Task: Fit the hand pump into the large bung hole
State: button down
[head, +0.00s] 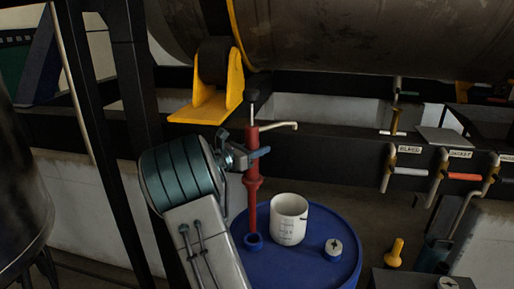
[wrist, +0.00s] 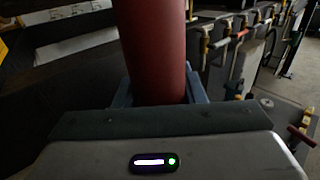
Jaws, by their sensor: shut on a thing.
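The hand pump (head: 252,205) is a red upright tube with a black top knob and a pale spout pointing right. My gripper (head: 257,156) is shut on its upper body and holds it upright over the blue drum (head: 300,270). In the wrist view the red pump tube (wrist: 152,45) stands between the blue fingers (wrist: 160,92). The pump's lower end meets the raised blue ring of the large bung hole (head: 253,242) on the left of the drum top. I cannot tell how deep it sits, as the ring hides the tip.
A white cup (head: 289,222) stands on the drum close right of the pump. A yellow bracket (head: 212,95) and a large tank (head: 350,35) are above. Labelled valves (head: 409,170) line the right wall.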

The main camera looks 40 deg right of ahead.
notch_tip(320, 180, down, 26)
jog(key=b, duration=1.5)
jog(key=shift+r, duration=0.15)
dwell(1.3)
dwell(0.4)
jog(key=c, duration=0.8)
grip_release()
jog(key=shift+c, duration=0.2)
jog(key=shift+a, duration=0.1)
jog(key=a+b, duration=0.1)
jog(key=a, duration=1.2)
jog(key=shift+a, duration=0.35)
jog(key=shift+s, duration=0.15)
